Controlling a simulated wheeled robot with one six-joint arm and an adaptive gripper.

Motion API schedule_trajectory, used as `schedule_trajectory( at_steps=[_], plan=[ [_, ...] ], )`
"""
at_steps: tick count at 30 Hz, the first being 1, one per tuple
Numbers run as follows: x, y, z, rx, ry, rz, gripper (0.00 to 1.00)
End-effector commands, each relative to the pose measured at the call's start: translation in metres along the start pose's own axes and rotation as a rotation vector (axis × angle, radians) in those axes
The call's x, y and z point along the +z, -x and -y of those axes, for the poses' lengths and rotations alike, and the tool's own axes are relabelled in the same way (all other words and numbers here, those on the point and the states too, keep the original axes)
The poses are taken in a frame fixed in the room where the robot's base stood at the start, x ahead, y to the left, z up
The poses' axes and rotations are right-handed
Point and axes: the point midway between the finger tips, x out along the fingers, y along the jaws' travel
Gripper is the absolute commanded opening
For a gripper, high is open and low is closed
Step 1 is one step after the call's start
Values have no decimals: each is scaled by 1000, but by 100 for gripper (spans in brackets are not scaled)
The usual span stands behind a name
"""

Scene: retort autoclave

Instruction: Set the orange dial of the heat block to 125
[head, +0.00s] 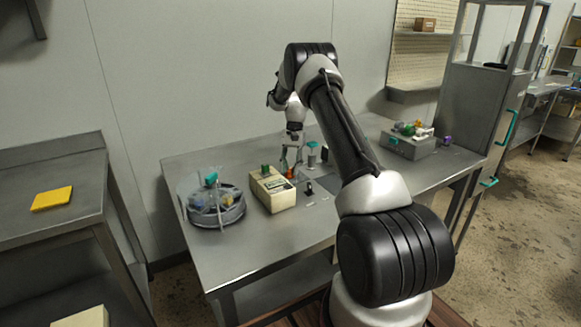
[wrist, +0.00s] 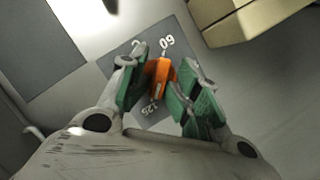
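The orange dial (wrist: 161,76) sits on a dark grey plate between my gripper's fingers in the wrist view; a small bit of the dial (head: 290,174) shows in the head view. White numbers ring it: 60 at the top, 125 below it toward the gripper, and one partly hidden by the left finger. My gripper (wrist: 164,68) has its green-padded fingers on both sides of the dial, very close to it. Whether both pads press on it cannot be told. The dial's pointing mark is not clear.
A cream box device (head: 272,190) stands left of the gripper; its edge shows in the wrist view (wrist: 245,20). A round carousel (head: 216,212) is farther left. A grey box with coloured parts (head: 407,145) stands at the right. The bench front is clear.

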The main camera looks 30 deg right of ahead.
Motion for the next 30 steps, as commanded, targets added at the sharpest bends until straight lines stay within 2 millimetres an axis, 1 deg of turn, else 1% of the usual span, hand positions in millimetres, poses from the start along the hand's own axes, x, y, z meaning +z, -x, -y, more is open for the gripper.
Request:
schedule_trajectory(
  at_steps=[1,13,17,20,27,30],
  plan=[
    [1,-3,-1,3,-1,7,34],
    [0,1,0,0,1,-1,34],
    [0,10,0,-1,2,-3,34],
    [-1,26,0,-2,2,-5,34],
    [-1,80,0,-2,2,-4,34],
    [-1,98,0,-1,1,-2,34]
  ],
)
